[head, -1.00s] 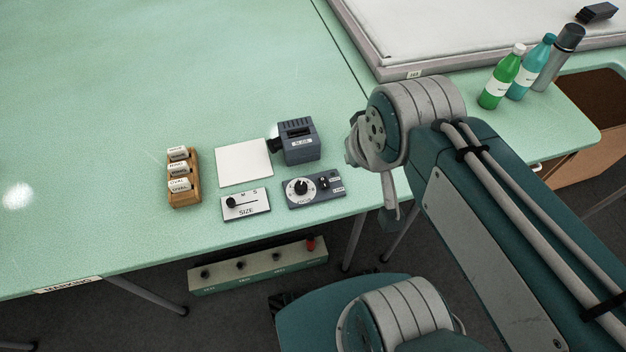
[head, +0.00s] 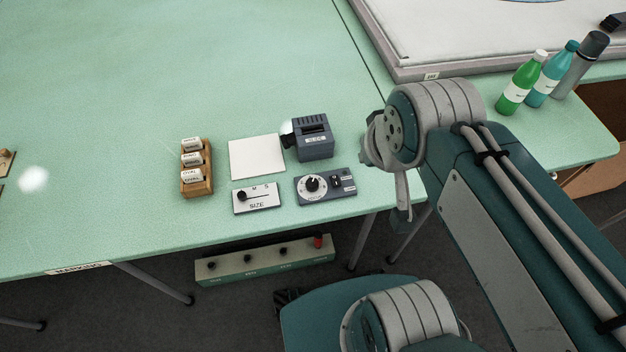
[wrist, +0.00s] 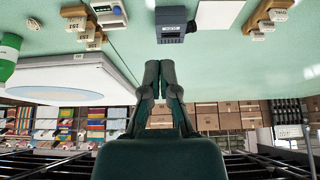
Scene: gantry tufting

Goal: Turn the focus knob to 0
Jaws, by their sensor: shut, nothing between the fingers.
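The focus knob (head: 313,184) is a black knob on a pale round dial, on a dark grey panel (head: 342,189) near the table's front edge. The dial's marks are too small to read. A dark grey projector-like box (head: 313,142) stands just behind the panel; it also shows in the wrist view (wrist: 171,30). My gripper (wrist: 159,64) is shut and empty in the wrist view, apart from everything. In the head view my arm is right of the panel, and the gripper's fingers cannot be made out. I cannot make out the knob in the wrist view.
A SIZE slider panel (head: 257,200) lies left of the knob panel. A white sheet (head: 257,157) and a wooden rack of labelled blocks (head: 196,175) are beyond it. Bottles (head: 520,85) stand at the right. The green table's left part (head: 90,130) is mostly clear.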

